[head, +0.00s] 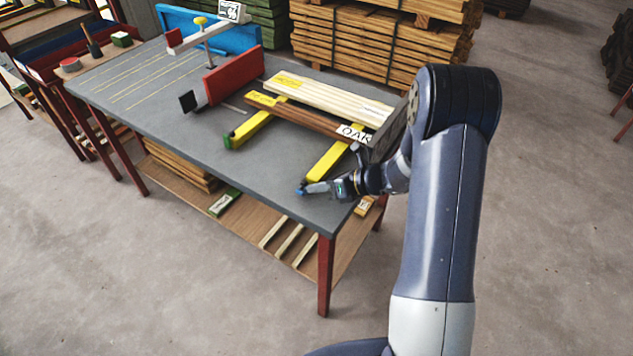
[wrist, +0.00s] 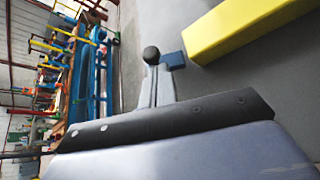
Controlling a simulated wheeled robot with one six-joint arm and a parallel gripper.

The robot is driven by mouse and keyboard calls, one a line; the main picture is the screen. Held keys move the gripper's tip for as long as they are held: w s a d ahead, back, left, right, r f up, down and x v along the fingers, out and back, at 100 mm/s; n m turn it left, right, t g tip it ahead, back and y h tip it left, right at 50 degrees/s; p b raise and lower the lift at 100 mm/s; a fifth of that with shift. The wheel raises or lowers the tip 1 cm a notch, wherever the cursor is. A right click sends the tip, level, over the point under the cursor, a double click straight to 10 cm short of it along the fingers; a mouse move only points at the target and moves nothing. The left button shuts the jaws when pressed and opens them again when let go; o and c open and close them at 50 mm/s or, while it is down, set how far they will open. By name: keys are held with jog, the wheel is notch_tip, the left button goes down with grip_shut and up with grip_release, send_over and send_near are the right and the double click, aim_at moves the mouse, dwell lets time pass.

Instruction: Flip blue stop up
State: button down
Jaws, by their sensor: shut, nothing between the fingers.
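The blue stop (head: 300,191) is a small blue piece near the front end of the right-hand yellow rail (head: 330,161), on the grey table (head: 215,130). In the wrist view the blue stop (wrist: 173,60) lies low, close to the end of the yellow rail (wrist: 235,30). My gripper (head: 311,188) is shut and empty, low over the table, with its tip right at the stop. In the wrist view my gripper (wrist: 154,82) reaches beside the stop; I cannot tell whether they touch. A dark round knob (wrist: 151,55) shows at the tip.
A brown board labelled OAK (head: 315,120) and a pale board (head: 330,98) lie across the yellow rails behind my gripper. A red block (head: 233,75) and a blue fence (head: 235,40) stand farther back. The table's front left is clear.

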jog(key=shift+w+d+r+m+g+y+p, duration=0.25)
jog(key=shift+w+m+g+y+p, duration=0.15)
jog(key=shift+m+p, duration=0.2)
jog(key=shift+d, duration=0.1)
jog(key=shift+w+d+f, duration=0.1)
jog(key=shift+w+d, duration=0.15)
jog(key=shift+w, duration=0.15)
dwell(1.0)
dwell(1.0)
jog(key=shift+r+p, duration=0.75)
jog(key=shift+r, duration=0.15)
